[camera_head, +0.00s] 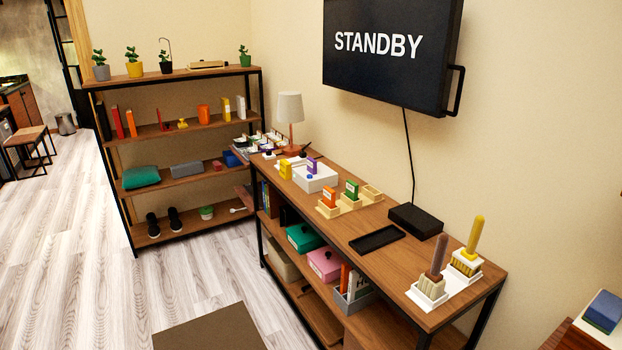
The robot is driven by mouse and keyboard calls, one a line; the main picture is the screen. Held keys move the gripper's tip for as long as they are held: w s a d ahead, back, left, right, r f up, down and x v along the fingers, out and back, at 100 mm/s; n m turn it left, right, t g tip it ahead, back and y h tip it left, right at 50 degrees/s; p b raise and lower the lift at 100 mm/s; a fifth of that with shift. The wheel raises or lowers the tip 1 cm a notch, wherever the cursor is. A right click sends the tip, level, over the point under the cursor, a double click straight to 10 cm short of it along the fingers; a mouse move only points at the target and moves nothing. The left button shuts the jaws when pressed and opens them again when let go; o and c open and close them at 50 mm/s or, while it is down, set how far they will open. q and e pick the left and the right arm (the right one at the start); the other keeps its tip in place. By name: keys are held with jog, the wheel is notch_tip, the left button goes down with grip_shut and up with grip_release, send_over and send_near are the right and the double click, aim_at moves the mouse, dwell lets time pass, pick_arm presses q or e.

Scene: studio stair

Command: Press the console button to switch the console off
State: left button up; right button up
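A black wall screen (388,50) shows the word STANDBY in white letters. A black cable runs from it down to a black box (416,221) on the long wooden table (335,222); this box is probably the console. I cannot make out a button on the black box. Farther back on the table is a white box (315,178) with a small blue spot on it. A flat black tray (377,239) lies in front of the black box, apart from it. Neither of my grippers is in view.
Brush-like items in white holders (430,287) stand at the table's near end. Wooden holders with small orange and green boxes (350,192) stand mid-table. A lamp (290,110) is at the far end. A shelf unit (183,175) stands at the back left. Floor is open at left.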

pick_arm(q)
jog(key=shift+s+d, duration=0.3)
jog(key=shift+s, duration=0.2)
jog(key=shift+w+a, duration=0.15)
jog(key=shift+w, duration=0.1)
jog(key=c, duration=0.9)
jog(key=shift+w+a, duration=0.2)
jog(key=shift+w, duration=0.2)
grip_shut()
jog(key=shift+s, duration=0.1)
